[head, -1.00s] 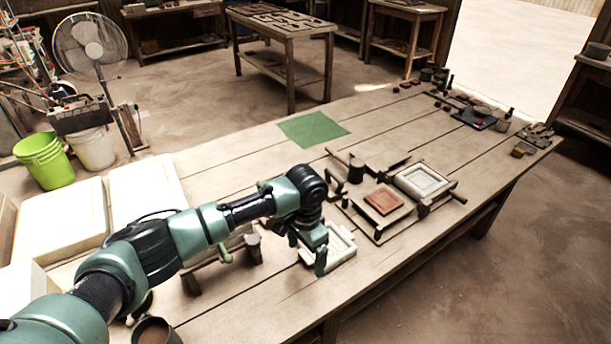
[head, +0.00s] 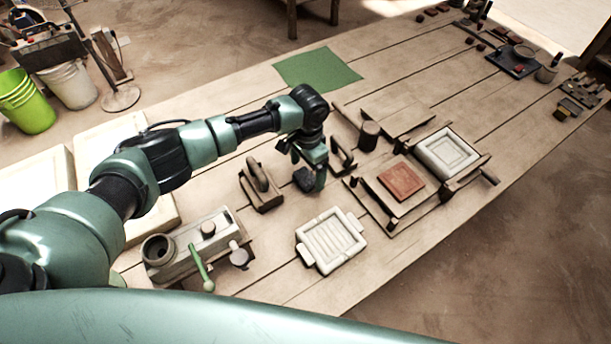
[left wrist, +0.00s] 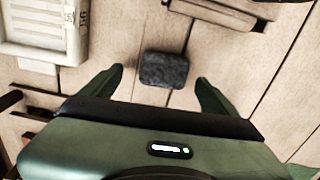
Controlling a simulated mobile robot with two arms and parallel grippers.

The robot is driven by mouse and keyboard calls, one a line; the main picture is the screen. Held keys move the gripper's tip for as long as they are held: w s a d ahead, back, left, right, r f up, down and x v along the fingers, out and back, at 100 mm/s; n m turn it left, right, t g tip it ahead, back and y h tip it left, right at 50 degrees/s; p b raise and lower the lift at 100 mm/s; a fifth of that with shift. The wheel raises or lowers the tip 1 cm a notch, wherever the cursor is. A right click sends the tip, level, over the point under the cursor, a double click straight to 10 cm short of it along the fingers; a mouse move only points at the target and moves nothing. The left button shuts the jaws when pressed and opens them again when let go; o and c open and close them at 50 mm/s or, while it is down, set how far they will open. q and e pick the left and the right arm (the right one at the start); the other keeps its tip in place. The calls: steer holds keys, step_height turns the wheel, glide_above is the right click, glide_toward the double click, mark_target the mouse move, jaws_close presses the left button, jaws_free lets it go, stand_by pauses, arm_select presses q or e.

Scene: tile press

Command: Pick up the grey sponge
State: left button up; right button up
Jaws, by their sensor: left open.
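The grey sponge (head: 304,180) is a small dark grey block lying on the wooden table. In the head view my left gripper (head: 308,170) is over it and partly covers it. In the left wrist view the whole sponge (left wrist: 164,69) shows between and just beyond the two green fingertips of my left gripper (left wrist: 160,76). The fingers are open and nothing is held; there are gaps on both sides of the sponge. My right gripper is not in view.
A white ribbed tray (head: 331,241) lies close in front of the sponge. A dark-handled wooden tool (head: 261,188) stands to its left. A frame with a red tile (head: 401,182) is to its right. A green mat (head: 317,68) lies behind on clear table.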

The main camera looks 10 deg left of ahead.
mark_target(306, 175)
arm_select(q)
steer(key=f, duration=0.3)
steer(key=shift+w+a, duration=0.15)
steer(key=shift+w, duration=0.1)
steer(key=shift+f, duration=0.4)
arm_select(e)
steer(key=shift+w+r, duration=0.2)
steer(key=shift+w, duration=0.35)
arm_select(q)
steer(key=c, duration=1.4)
steer(key=shift+c, duration=0.2)
steer(key=shift+r, duration=0.1)
step_height(306, 175, up, 20)
steer(key=b, duration=0.1)
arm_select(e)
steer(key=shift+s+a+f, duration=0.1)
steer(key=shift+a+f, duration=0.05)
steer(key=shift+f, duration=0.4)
